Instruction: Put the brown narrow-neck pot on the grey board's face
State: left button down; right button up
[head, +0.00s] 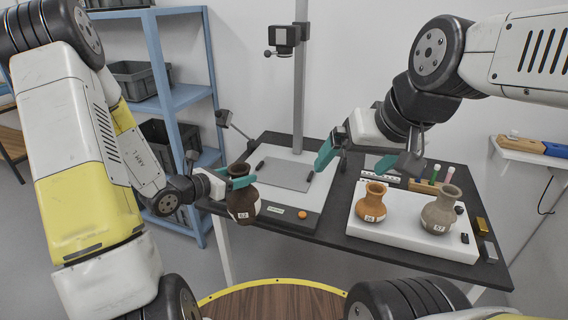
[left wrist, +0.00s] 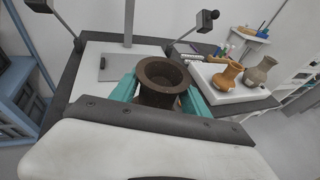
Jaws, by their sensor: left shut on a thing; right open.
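The brown narrow-neck pot (head: 243,205) is dark brown with a white label, upright, in the jaws of my left gripper (head: 240,178). The left wrist view shows its open mouth (left wrist: 165,76) between the teal fingers. In the head view it appears in front of the near left corner of the white stand base. The grey board (head: 286,174) lies flat on that base, behind and right of the pot; its face is bare. It also shows in the left wrist view (left wrist: 122,67). My right gripper (head: 335,160) is open and empty, right of the board.
An orange pot (head: 371,203) and a grey-brown pot (head: 441,212) stand on a white block (head: 403,228) at the right. A camera (head: 284,36) on a post (head: 299,85) rises behind the board. Lamp arms flank the base. Blue shelving (head: 182,89) stands at the left.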

aim_at(286, 169)
jog(key=i+l, duration=0.3)
jog(key=l, duration=0.2)
jog(key=i+l, duration=0.35)
jog(key=l, duration=0.1)
